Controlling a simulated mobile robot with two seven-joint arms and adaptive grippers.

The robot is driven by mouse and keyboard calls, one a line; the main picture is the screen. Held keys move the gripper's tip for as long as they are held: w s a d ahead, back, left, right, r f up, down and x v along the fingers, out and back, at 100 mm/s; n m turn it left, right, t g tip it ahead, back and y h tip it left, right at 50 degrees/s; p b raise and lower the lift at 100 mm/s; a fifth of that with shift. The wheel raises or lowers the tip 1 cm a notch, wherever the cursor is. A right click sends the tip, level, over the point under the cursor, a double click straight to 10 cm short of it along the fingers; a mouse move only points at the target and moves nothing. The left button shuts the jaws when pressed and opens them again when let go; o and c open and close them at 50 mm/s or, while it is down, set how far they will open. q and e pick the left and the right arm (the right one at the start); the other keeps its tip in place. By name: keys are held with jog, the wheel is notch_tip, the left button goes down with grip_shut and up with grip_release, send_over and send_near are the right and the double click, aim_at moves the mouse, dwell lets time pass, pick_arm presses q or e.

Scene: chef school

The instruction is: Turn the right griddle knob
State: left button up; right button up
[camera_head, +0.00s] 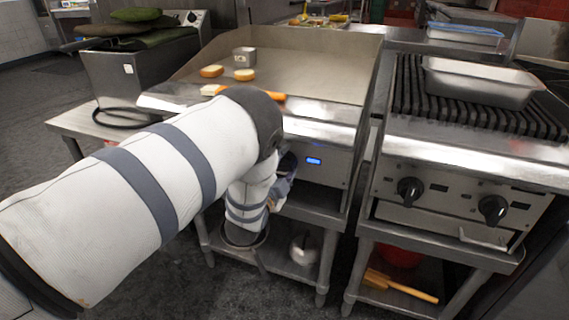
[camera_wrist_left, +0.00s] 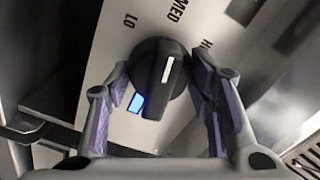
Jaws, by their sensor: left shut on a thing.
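The griddle (camera_head: 330,62) stands in the middle of the head view, with a small blue display (camera_head: 314,160) on its front panel. My left gripper (camera_head: 284,180) is at that panel, just left of and below the display, partly hidden by my own arm. In the left wrist view the black griddle knob (camera_wrist_left: 160,80) sits between the two purple-padded fingers of my left gripper (camera_wrist_left: 163,92), which is shut on it. Its white mark points up and slightly right, roughly toward MED. The knob is hidden in the head view. My right gripper is not in view.
A grill (camera_head: 470,108) with two black knobs and a metal pan (camera_head: 480,82) on it stands to the right. Bread pieces (camera_head: 245,75) and a small metal container (camera_head: 244,56) are on the griddle. A fryer (camera_head: 130,80) stands at the left.

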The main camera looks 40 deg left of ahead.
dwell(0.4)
pick_arm(q)
jog(key=o, duration=0.9)
jog(key=shift+c, duration=0.2)
jog(key=v, duration=1.2)
